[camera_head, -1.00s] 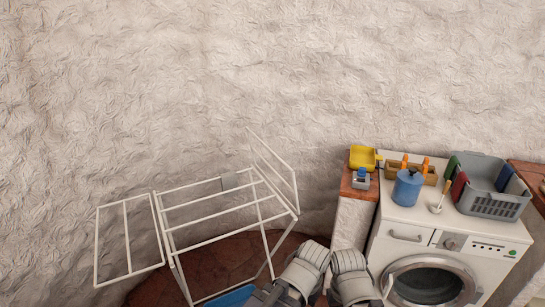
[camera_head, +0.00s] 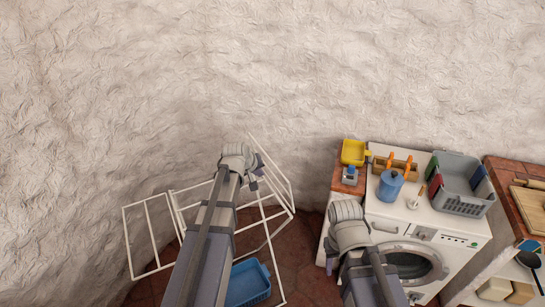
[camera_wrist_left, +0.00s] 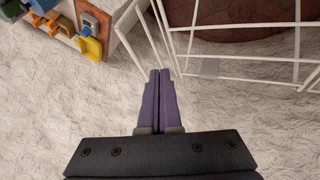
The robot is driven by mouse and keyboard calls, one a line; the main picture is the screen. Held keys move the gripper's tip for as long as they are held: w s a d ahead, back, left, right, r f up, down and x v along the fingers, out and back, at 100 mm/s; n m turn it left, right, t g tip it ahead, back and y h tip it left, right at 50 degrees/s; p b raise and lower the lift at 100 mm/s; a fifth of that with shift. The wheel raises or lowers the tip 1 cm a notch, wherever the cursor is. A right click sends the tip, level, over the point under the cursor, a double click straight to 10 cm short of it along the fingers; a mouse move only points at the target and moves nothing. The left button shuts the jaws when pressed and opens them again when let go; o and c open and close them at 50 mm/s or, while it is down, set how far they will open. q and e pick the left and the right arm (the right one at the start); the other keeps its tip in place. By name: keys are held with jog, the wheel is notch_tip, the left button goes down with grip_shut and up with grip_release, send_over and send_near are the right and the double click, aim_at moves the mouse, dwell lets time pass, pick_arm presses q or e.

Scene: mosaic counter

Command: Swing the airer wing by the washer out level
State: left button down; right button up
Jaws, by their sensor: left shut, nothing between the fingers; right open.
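The white airer (camera_head: 222,203) stands against the wall, left of the washer (camera_head: 402,232). Its wing by the washer (camera_head: 274,160) is tilted up steeply from the right side of the frame. My left gripper (camera_head: 257,183) is shut and empty, close to this wing's inner side. In the left wrist view its purple fingertips (camera_wrist_left: 160,72) are together beside white bars (camera_wrist_left: 148,30); whether they touch is unclear. The other wing (camera_head: 150,238) extends to the left. My right gripper (camera_head: 329,265) is open, low in front of the washer's left side, partly hidden by its arm.
A blue basket (camera_head: 248,284) lies low under the airer. The washer top carries a blue jug (camera_head: 390,184), a wooden caddy (camera_head: 381,163) and a grey crate (camera_head: 458,203). A yellow tray (camera_head: 354,152) sits on the narrow counter between. Floor shows between airer and washer.

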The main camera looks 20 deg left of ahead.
pick_arm(q)
jog(key=shift+w+a+r+n+t, duration=0.3)
jog(key=shift+w+a+r, duration=0.1)
jog(key=shift+a+r, duration=0.3)
pick_arm(e)
jog(key=shift+r, duration=0.5)
pick_arm(q)
jog(key=w+d+f+b, duration=0.3)
jog(key=w+f+b, duration=0.4)
jog(key=w+f, duration=0.1)
jog(key=shift+w+d+b, duration=0.35)
jog(key=shift+d+b, duration=0.05)
pick_arm(e)
notch_tip(320, 180, down, 8)
